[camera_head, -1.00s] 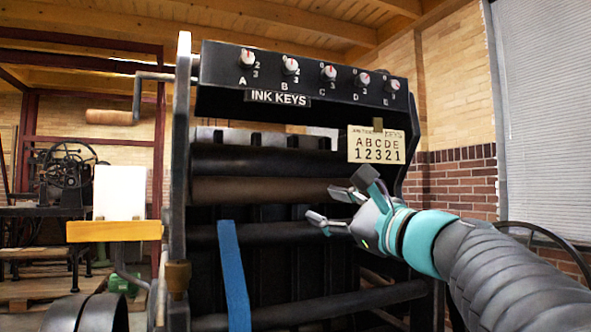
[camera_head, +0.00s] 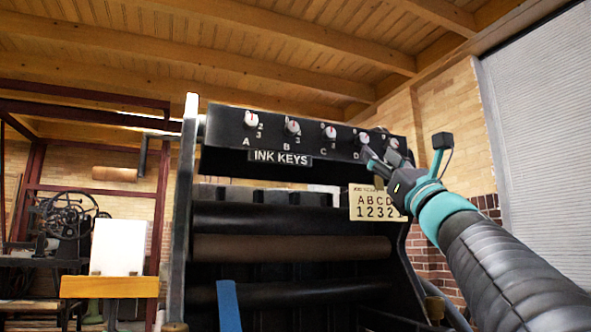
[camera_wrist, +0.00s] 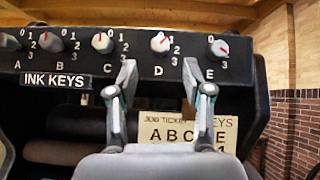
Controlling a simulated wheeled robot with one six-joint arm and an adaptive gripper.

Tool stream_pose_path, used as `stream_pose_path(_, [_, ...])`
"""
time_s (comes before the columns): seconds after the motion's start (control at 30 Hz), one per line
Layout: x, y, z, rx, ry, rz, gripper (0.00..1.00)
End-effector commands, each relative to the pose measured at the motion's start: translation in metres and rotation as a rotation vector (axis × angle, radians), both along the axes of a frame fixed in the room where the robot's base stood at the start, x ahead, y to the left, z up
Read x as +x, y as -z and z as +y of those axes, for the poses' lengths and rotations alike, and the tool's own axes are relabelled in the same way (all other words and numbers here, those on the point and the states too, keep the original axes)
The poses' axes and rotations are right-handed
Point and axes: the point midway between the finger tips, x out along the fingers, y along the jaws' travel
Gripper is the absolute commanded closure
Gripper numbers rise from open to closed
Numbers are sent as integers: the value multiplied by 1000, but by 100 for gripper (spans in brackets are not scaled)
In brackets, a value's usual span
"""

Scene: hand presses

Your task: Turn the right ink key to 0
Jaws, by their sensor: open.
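The right ink key, E, is a round white knob with a red mark on the black ink key panel. It is at the far right of the row in the wrist view (camera_wrist: 219,48). Its red mark points roughly right; the exact number is too small to read. In the head view the knob (camera_head: 393,143) shows just above my gripper. My gripper (camera_wrist: 159,72) is open and empty, its two fingers apart. In the wrist view the fingertips sit below key D (camera_wrist: 160,41), left of key E. In the head view the fingers (camera_head: 374,160) are close to the panel's right end.
Keys A, B and C (camera_wrist: 102,42) continue the row leftward. A job ticket card (camera_wrist: 160,132) with letters hangs below the panel, partly hidden by my gripper. Dark rollers (camera_head: 260,217) lie lower down. A brick wall (camera_wrist: 295,95) stands to the right.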

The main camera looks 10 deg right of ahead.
Motion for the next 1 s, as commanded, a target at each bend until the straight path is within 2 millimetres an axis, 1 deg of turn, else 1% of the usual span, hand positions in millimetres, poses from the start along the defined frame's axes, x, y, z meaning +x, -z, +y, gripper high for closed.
stream_pose_path(0.03, [8,-10,2,-1,-4,0,50])
stream_pose_path(0.1, [17,-19,5,-1,-3,0,50])
stream_pose_path(0.33, [38,-41,10,-1,0,0,50])
stream_pose_path(0.5, [46,-48,12,-1,0,0,50])
stream_pose_path(0.8, [47,-48,12,-1,1,1,50])
stream_pose_path(0.83, [47,-48,12,-1,1,1,52])
stream_pose_path(0.87, [47,-48,12,-1,1,1,60])
stream_pose_path(0.9, [47,-48,12,-1,1,1,70])
stream_pose_path(0.97, [47,-48,12,-1,1,1,85])
stream_pose_path(1.0, [47,-48,12,-1,1,1,95])
